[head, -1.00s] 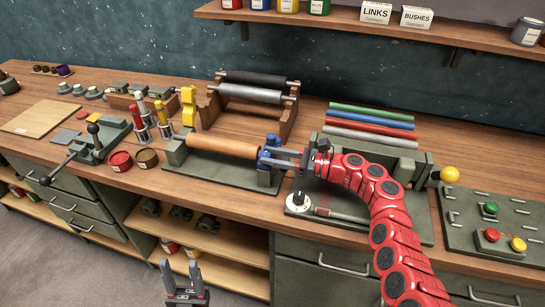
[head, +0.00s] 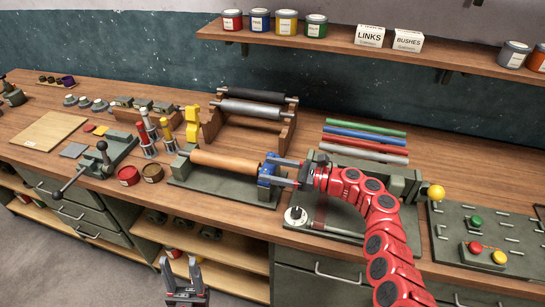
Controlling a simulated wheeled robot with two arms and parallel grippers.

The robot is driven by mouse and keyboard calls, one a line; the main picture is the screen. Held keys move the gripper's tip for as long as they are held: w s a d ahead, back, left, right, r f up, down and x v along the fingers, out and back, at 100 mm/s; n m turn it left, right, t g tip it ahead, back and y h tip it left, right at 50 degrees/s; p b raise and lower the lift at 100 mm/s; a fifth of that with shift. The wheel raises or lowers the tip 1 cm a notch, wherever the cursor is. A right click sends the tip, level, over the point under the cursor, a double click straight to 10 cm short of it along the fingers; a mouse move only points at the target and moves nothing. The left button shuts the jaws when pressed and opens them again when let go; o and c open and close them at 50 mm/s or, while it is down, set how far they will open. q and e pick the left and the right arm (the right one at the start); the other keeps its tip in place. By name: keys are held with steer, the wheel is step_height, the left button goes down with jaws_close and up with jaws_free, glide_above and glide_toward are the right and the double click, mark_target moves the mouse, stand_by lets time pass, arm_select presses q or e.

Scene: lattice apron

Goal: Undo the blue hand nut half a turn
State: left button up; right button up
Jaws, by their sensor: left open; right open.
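The blue hand nut (head: 263,177) sits at the right end of an orange-brown roller (head: 225,162) on a dark green stand (head: 205,189). My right gripper (head: 276,170) comes in from the right, its fingers pointing left at the nut. Its jaws are open and the fingertips are at the nut, partly covering it. I cannot tell whether they touch it. My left gripper (head: 181,276) is open and empty, low in front of the bench, fingers pointing up.
A green press base with a white dial (head: 296,214) lies under my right arm. Coloured rods (head: 365,142) lie behind it. A rack with dark and grey rollers (head: 250,108) stands behind the stand. Red and brown tins (head: 128,176) and a vice (head: 103,157) are at left.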

steer(key=s+r+p, duration=0.1)
steer(key=s+p, duration=1.2)
steer(key=s, duration=0.1)
steer(key=shift+s+a+r, duration=0.15)
steer(key=shift+s+a, duration=0.05)
steer(key=shift+a, duration=0.05)
